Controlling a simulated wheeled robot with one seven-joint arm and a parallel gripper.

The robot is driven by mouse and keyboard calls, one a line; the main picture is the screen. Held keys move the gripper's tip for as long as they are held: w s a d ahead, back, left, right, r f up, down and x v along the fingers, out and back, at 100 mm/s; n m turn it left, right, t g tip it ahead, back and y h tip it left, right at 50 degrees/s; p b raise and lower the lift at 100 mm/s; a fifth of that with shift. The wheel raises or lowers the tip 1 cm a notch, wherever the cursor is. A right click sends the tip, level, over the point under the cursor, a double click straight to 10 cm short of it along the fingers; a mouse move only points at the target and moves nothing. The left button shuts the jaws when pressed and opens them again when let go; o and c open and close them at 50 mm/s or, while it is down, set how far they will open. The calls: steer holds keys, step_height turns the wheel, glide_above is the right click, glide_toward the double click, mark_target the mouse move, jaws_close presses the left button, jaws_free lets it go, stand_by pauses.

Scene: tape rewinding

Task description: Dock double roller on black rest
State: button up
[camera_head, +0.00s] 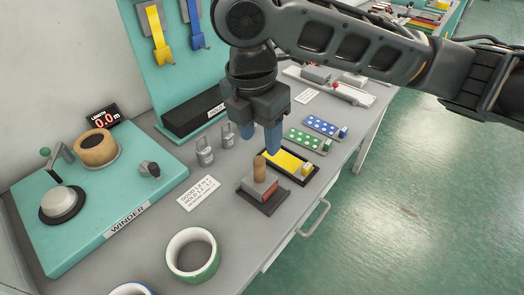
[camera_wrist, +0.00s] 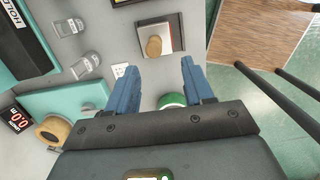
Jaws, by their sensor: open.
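A tool with an upright tan wooden handle (camera_head: 260,170) and a grey, red-edged body sits on a dark, flat rest (camera_head: 277,209). It looks like the double roller; separate rollers cannot be made out. In the wrist view the handle (camera_wrist: 154,46) and grey body show from above, on the dark rest. My gripper (camera_head: 260,141) is open, blue fingers pointing down, above and slightly behind the tool. In the wrist view the gripper (camera_wrist: 160,66) has nothing between its fingers, and the handle lies beyond the fingertips, apart from them.
A yellow pad (camera_head: 283,158) lies behind the tool. Two grey weights (camera_head: 204,152) stand to its left. The bench's right edge is close to the tool.

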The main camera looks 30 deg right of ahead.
steer(key=shift+a+r, duration=0.1)
steer(key=shift+r, duration=0.75)
